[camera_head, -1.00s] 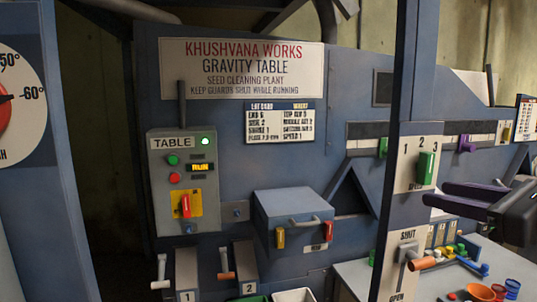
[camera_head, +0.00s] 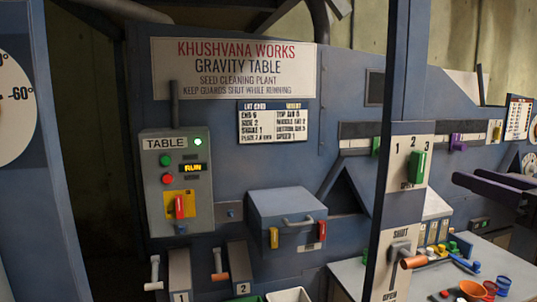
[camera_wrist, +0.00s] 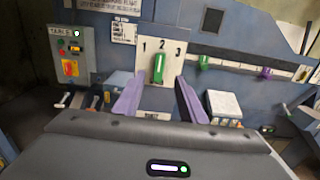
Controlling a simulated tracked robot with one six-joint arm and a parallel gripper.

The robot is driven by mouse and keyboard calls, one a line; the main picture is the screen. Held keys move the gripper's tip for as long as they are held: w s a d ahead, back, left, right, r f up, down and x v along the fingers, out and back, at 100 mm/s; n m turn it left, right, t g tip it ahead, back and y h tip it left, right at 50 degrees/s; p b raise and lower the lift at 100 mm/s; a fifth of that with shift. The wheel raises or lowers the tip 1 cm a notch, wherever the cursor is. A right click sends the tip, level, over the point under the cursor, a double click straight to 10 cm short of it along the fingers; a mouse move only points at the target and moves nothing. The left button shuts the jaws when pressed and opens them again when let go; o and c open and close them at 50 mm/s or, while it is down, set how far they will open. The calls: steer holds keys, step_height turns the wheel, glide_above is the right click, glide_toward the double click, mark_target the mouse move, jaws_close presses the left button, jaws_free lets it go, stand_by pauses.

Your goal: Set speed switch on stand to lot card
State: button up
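The speed switch (camera_head: 418,166) is a green upright handle on a white plate marked 1, 2, 3, mounted on a blue stand. In the wrist view the green handle (camera_wrist: 159,68) stands upright below the 2. The lot card (camera_head: 275,120) is on the blue machine wall; its small print seems to end in "SPEED 1". My gripper (camera_head: 458,187) is open and empty, to the right of the stand in the head view. In the wrist view its purple fingers are apart (camera_wrist: 160,80), with the switch ahead between and above their tips.
Below the switch, the same stand has a SHUT/OPEN lever with an orange grip (camera_head: 413,262). A TABLE control box (camera_head: 177,180) is at left. A table (camera_head: 345,270) with cups and small parts stands behind the stand. A white box (camera_wrist: 223,104) is right of my fingers.

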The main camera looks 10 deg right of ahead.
mark_target(423, 161)
steer(key=shift+w+a, duration=0.2)
steer(key=shift+w, duration=6.15)
steer(key=shift+c, duration=0.4)
jaws_close()
steer(key=shift+d, duration=0.2)
steer(key=shift+a, duration=0.15)
